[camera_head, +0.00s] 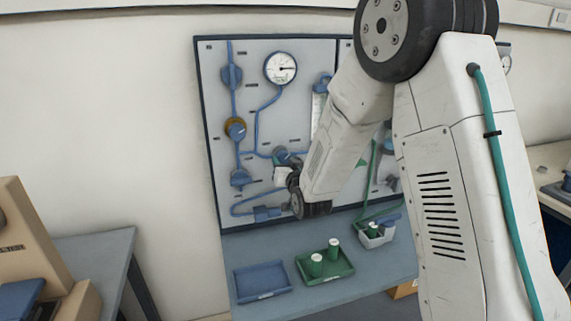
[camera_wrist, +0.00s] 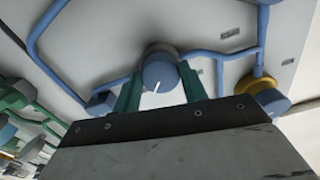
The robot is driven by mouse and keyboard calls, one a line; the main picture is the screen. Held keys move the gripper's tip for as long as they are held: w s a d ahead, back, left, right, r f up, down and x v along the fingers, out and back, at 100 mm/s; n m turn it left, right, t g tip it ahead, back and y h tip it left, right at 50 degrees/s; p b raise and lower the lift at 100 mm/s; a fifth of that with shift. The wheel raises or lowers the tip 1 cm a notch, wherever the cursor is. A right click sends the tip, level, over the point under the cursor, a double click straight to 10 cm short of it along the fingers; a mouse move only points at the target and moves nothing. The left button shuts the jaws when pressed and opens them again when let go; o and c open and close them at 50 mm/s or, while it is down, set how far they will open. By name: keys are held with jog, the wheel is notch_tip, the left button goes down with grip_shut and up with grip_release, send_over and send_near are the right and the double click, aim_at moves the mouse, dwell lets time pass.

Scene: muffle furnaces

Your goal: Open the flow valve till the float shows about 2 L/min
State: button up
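A grey-white panel (camera_head: 215,110) carries blue pipes and several valves. A round blue knob (camera_wrist: 160,75) with a white pointer line sits between my gripper's green fingers (camera_wrist: 160,88) in the wrist view, one finger on each side; I cannot tell whether they touch it. In the head view my gripper (camera_head: 284,170) is at the panel's lower middle, over the same blue valve (camera_head: 281,157). An upright flow tube (camera_head: 317,112) with a blue top stands above and right of it, partly hidden by my arm. The float cannot be made out.
A round dial gauge (camera_head: 281,68) and a valve with an orange-brown ring (camera_head: 235,129) are on the panel.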

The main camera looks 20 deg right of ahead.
jog(key=shift+m, duration=0.8)
jog(key=o, duration=1)
jog(key=shift+s, duration=0.1)
jog(key=s, duration=0.7)
jog(key=shift+s, duration=0.35)
